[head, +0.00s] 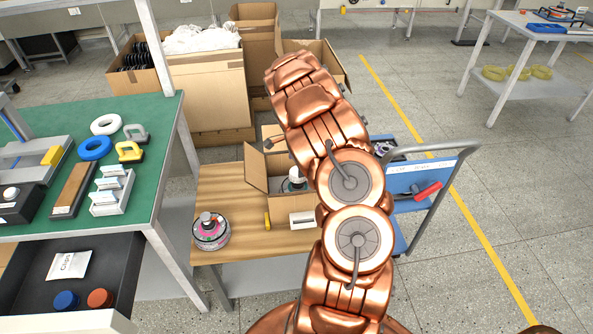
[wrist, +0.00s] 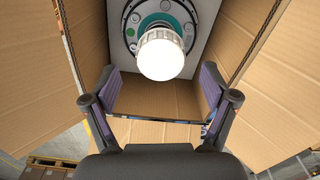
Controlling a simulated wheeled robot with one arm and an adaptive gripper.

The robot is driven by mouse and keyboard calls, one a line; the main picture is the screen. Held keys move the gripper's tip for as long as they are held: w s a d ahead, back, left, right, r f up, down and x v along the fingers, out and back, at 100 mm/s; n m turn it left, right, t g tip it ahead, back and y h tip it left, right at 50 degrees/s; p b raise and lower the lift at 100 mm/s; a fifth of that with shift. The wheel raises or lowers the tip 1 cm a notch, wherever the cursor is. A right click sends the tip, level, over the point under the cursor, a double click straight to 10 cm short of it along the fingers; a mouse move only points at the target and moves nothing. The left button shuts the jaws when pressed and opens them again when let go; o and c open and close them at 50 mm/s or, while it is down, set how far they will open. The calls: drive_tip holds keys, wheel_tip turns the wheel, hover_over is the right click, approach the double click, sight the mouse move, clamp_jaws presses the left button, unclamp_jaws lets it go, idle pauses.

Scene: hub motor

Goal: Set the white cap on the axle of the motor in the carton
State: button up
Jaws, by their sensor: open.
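The white cap (wrist: 162,56) has a ribbed side and a bright top, and sits over the middle of the motor (wrist: 134,18) in the wrist view. It looks to be on the axle, but the axle itself is hidden under it. The motor has a dark and teal face and stands inside the open carton (wrist: 155,132). In the head view the carton (head: 256,168) is on the wooden table, with the motor (head: 295,184) partly hidden by my arm. My gripper (wrist: 160,80) is open, its two fingers apart on either side of the cap, with gaps to it.
Another motor (head: 210,232) stands on the wooden table (head: 245,205), left of the carton. A yellow item (head: 267,221) and a small white box (head: 303,220) lie in front. A blue cart (head: 410,180) is on the right. The carton's flaps and walls surround my gripper.

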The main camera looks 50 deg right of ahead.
wheel_tip(320, 180, up, 9)
drive_tip(key=b, duration=0.2)
drive_tip(key=s+a+r+n, duration=0.45)
drive_tip(key=a+r, duration=0.35)
drive_tip(key=a, duration=0.3)
drive_tip(key=s+a+r+n, duration=0.4)
drive_tip(key=s+a+n, duration=0.25)
drive_tip(key=a, duration=0.55)
drive_tip(key=s+a+n+g, duration=0.1)
drive_tip(key=s+a+n, duration=1.1)
drive_tip(key=s, duration=0.7)
drive_tip(key=shift+a+f+g, duration=0.3)
drive_tip(key=shift+a+g, duration=0.1)
drive_tip(key=shift+a, duration=0.8)
drive_tip(key=shift+s, duration=0.1)
wheel_tip(320, 180, up, 4)
drive_tip(key=p, duration=0.3)
drive_tip(key=shift+f+p, duration=0.25)
drive_tip(key=shift+p, duration=0.15)
drive_tip(key=shift+f, duration=0.1)
